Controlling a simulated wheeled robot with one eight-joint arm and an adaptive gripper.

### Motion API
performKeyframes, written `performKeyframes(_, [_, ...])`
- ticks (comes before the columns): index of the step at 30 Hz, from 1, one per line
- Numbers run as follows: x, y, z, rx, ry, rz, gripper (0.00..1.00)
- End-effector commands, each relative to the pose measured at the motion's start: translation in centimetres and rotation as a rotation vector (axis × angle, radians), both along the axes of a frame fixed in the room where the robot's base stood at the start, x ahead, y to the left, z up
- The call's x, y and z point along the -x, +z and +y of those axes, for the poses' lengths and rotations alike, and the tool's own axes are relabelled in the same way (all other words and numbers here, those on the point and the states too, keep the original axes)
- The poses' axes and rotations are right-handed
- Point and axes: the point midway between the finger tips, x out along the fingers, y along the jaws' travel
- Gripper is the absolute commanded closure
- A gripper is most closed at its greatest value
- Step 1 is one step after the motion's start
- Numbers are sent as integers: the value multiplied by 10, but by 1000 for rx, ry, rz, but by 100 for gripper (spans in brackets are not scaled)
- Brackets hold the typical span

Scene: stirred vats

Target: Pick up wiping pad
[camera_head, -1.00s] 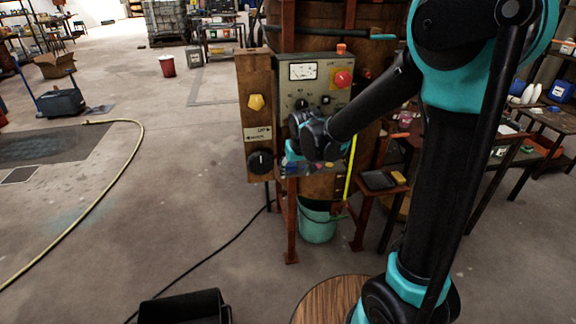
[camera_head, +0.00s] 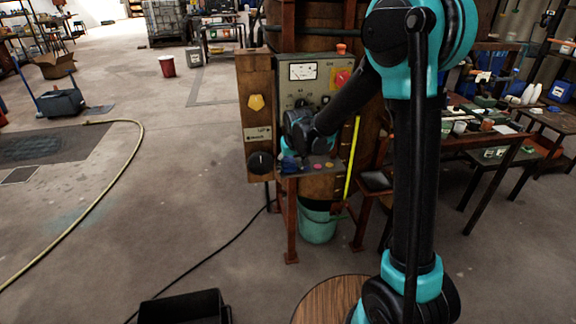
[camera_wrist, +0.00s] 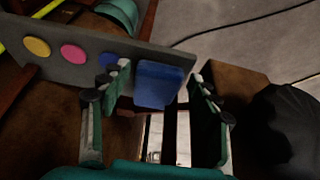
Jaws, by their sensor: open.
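A blue block (camera_wrist: 158,84), which looks like the wiping pad, lies at the end of a grey shelf (camera_wrist: 85,66) in the wrist view. My gripper (camera_wrist: 162,82) is open, with one finger on each side of the block. I cannot tell whether either finger touches it. In the head view, my gripper (camera_head: 291,160) is at the left part of the shelf below the control panel. A small blue patch there is mostly covered by my wrist.
The shelf also bears a yellow disc (camera_wrist: 37,46), a pink disc (camera_wrist: 74,54) and a blue disc. The control panel (camera_head: 313,78) stands close behind my wrist. A teal bucket (camera_head: 317,226) is below. A black bin (camera_head: 184,307) stands on the floor.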

Motion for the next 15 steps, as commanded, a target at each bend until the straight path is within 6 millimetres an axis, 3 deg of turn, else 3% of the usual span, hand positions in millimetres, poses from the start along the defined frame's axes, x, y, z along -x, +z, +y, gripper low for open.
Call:
performKeyframes(3, [0, 0, 0, 0, 0, 0, 38])
performKeyframes(10, [0, 0, 0, 0, 0, 0, 66])
performKeyframes(12, [0, 0, 0, 0, 0, 0, 72])
performKeyframes(15, [0, 0, 0, 0, 0, 0, 72])
